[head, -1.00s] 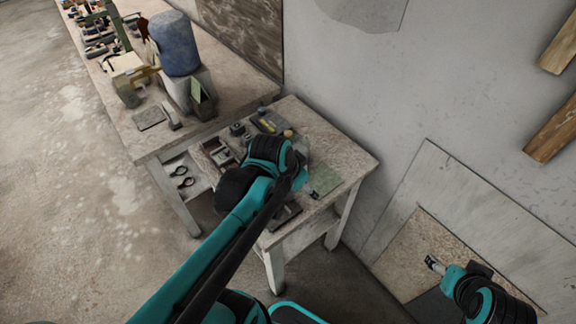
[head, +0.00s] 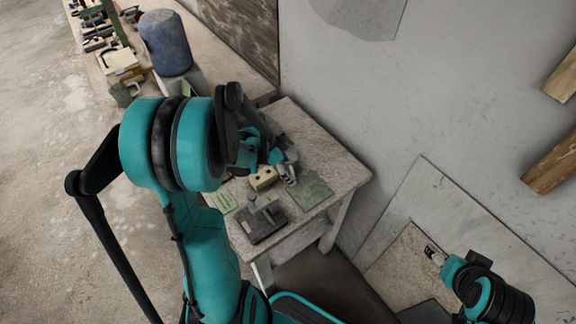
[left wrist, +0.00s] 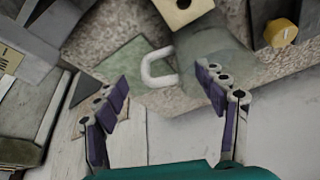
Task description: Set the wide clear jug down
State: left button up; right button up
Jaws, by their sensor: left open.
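The wide clear jug (left wrist: 212,58) shows faintly in the left wrist view over the worn tabletop, with its pale looped handle (left wrist: 158,68) toward the picture's middle. It appears to stand on the table, but its base is hard to make out. My left gripper (left wrist: 163,78) is open, its fingers apart on either side of the handle in the picture. I see no finger pressing on it. In the head view my left gripper (head: 287,166) is over the small table, and I cannot pick out the jug there. My right gripper (head: 432,253) is low at the right, its jaws too small to judge.
The small table (head: 335,165) also holds a green square (head: 309,188), a pale block with a hole (head: 263,178) and a dark grey device (head: 263,218). A yellow knob (left wrist: 281,32) is near the jug. A longer bench with a blue drum (head: 166,43) stands behind left.

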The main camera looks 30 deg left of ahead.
pick_arm(q)
jog(key=b+x, duration=0.1)
jog(key=x, duration=0.3)
jog(key=shift+w+f+b, duration=0.15)
jog(key=shift+f+b, duration=0.15)
jog(key=shift+b, duration=0.05)
jog(key=shift+r, duration=0.1)
jog(key=c, duration=0.3)
grip_shut()
